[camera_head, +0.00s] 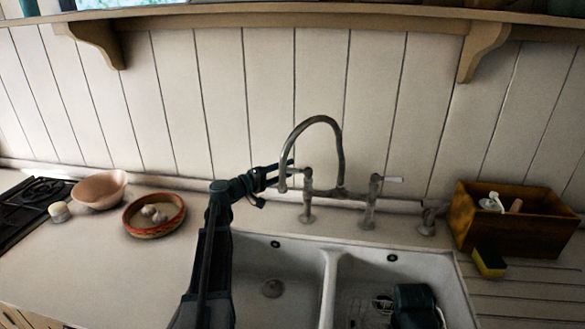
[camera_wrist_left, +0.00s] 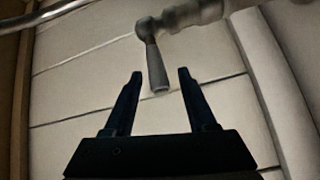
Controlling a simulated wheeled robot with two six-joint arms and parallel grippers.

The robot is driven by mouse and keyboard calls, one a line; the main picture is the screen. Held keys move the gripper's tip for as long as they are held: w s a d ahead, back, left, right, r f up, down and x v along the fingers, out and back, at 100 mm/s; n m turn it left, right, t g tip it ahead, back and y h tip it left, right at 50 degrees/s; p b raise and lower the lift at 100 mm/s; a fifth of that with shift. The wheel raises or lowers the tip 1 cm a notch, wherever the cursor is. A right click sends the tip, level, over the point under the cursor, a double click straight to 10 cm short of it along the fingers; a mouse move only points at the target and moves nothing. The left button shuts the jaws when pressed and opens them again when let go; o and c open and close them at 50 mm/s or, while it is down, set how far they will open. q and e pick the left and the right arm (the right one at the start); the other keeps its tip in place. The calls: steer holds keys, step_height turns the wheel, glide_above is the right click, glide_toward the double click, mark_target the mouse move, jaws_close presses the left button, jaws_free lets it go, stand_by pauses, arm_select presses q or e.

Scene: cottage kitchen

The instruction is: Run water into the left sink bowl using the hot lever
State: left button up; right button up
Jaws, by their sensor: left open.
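The left sink bowl (camera_head: 255,302) is white, with its drain showing and no water visible. A metal tap with a tall curved spout (camera_head: 340,150) stands behind the sink, its outlet turned to the left. The left tap lever (camera_head: 308,182) is on the tap's left pillar; it also shows in the left wrist view (camera_wrist_left: 156,65). The right lever (camera_head: 392,179) has a white handle pointing right. My left gripper (camera_head: 284,172) is open beside the left lever; in the left wrist view its fingers (camera_wrist_left: 158,75) stand either side of the lever's tip. My right gripper is out of view.
The right bowl (camera_head: 345,270) holds a dark green item (camera_head: 414,303). A wooden box (camera_head: 520,225) and a sponge (camera_head: 489,263) sit at right. A pink bowl (camera_head: 98,190), a red dish (camera_head: 140,228) and a hob (camera_head: 28,205) are at left. The front-left counter is clear.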

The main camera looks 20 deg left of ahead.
arm_select(q)
steer(key=x, duration=0.3)
steer(key=shift+s, duration=0.1)
jaws_close()
steer(key=shift+d, duration=0.1)
stand_by(1.4)
